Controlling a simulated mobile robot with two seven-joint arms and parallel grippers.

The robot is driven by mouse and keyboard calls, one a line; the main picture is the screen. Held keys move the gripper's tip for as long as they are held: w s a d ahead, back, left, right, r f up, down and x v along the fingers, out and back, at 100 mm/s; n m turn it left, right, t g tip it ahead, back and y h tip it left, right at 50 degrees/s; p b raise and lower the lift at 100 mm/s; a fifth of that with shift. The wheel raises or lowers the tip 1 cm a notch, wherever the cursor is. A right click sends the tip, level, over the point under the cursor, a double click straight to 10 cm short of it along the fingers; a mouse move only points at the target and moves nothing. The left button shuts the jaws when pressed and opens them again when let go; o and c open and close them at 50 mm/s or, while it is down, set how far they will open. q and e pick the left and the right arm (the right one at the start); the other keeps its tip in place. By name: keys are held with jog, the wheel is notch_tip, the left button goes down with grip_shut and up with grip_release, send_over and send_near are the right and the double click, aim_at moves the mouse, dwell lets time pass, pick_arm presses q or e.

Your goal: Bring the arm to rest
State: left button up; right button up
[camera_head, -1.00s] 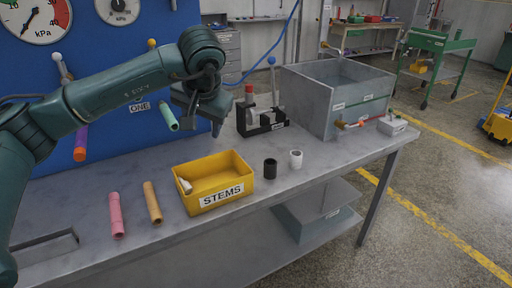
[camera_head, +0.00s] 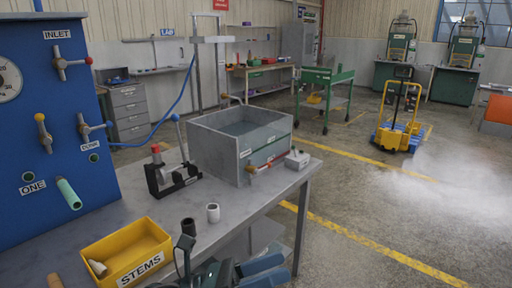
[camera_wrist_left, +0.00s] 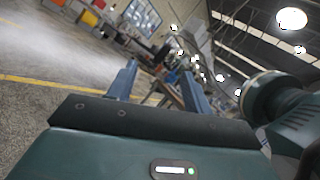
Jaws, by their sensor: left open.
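My left gripper (camera_head: 284,268) is at the bottom edge of the head view, in front of the bench's front edge and low down. Its two blue fingers point right, and most of the arm behind it is out of frame. In the left wrist view the fingers of the left gripper (camera_wrist_left: 160,82) stand apart with nothing between them. Beyond them is the blurred workshop, tilted. My right gripper is in neither view.
A blue panel (camera_head: 50,120) stands left. Open floor (camera_head: 390,215) lies right.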

pick_arm(q)
jog(key=w+a+f+n+t+y, duration=0.1)
jog(key=a+f+n+t+y, duration=0.25)
jog(key=n, duration=0.55)
jog(key=w+a+f+n+t+y+p, duration=0.1)
jog(key=a+f+n+t+y, duration=0.15)
jog(key=n+t, duration=0.4)
jog(key=w+a+f+n+t+y, duration=0.1)
jog(key=a+f+n+t+y, duration=0.2)
jog(key=n, duration=0.8)
jog(key=s+a+f+n+g+y, duration=0.3)
jog(key=s+f+n, duration=0.3)
jog(key=f+n, duration=0.2)
jog(key=s+a+f+n+g+y+p, duration=0.1)
jog(key=s+a+f+n+g+y, duration=0.2)
jog(key=f+n, duration=0.5)
jog(key=s+a+f+y, duration=0.1)
jog(key=s+y, duration=0.1)
jog(key=s, duration=0.1)
jog(key=shift+a+f+y, duration=0.2)
jog(key=shift+f+y, duration=0.1)
jog(key=shift+s+n, duration=0.1)
jog(key=shift+n, duration=0.15)
jog(key=shift+c, duration=0.4)
